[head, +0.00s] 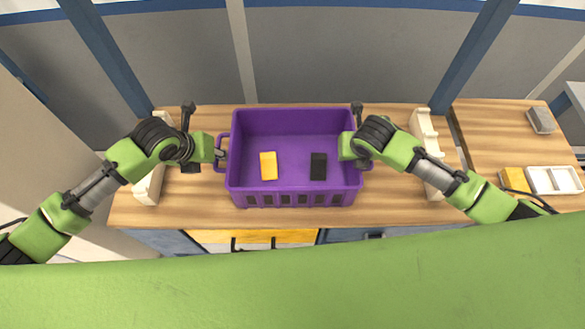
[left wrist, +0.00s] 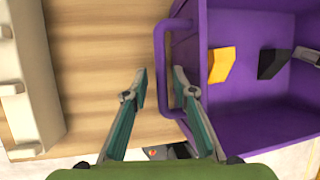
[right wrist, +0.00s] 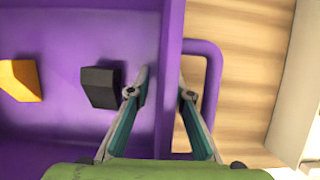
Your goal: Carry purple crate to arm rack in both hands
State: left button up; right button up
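The purple crate (head: 293,120) stands upright on the wooden table between my arms. It holds a yellow block (head: 268,165) and a black block (head: 318,166). My left gripper (left wrist: 158,82) is open at the crate's left handle (left wrist: 163,65), one finger on each side of its outer bar. My right gripper (right wrist: 164,82) is open over the crate's right wall (right wrist: 171,60). One finger is inside the crate beside the black block, the other in the opening of the right handle (right wrist: 212,75). Cream notched racks stand left (head: 147,186) and right (head: 432,182) of the crate.
The wooden table (head: 400,213) has bare strips around the crate. A second table at the right holds a white tray (head: 553,180), a yellow block (head: 515,179) and a grey item (head: 541,120). A grey wall with blue posts stands behind.

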pick_arm(q)
jog(key=v, duration=0.8)
pick_arm(e)
jog(key=v, duration=1.2)
pick_arm(q)
jog(key=shift+w+a, duration=0.1)
